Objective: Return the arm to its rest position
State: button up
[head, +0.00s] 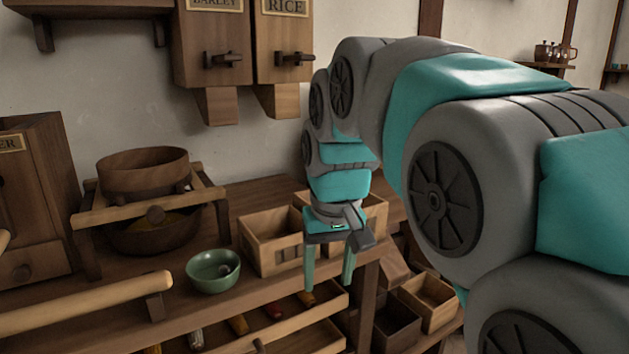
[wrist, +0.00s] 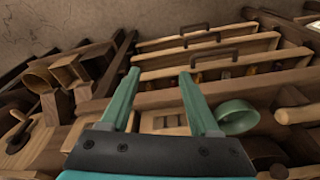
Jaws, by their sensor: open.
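My gripper (head: 328,280) hangs pointing down at the end of my grey and teal arm, in front of the wooden boxes at the counter's edge. Its two green fingers are apart with nothing between them. In the wrist view my gripper (wrist: 160,74) also shows open and empty. The arm is bent, reaching from the right side of the head view over to the counter. Part of the boxes is hidden behind the gripper.
A green bowl (head: 213,270) stands on the counter (head: 262,193), left of my gripper. A wooden box (head: 270,258) is close behind the fingers. A sieve (head: 143,172) sits on a frame at left. BARLEY and RICE bins (head: 283,45) hang above. Open trays lie below.

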jog(key=s+d+f+m+g, duration=0.1)
jog(key=s+d+f, duration=0.5)
jog(key=s+f, duration=0.3)
jog(key=s+d+f+m+g, duration=0.1)
jog(key=s+d+f, duration=0.6)
jog(key=s, duration=0.8)
notch_tip(320, 180, down, 3)
jog(key=shift+s+m+g+h, duration=0.3)
jog(key=shift+m+g, duration=0.1)
jog(key=shift+g, duration=0.4)
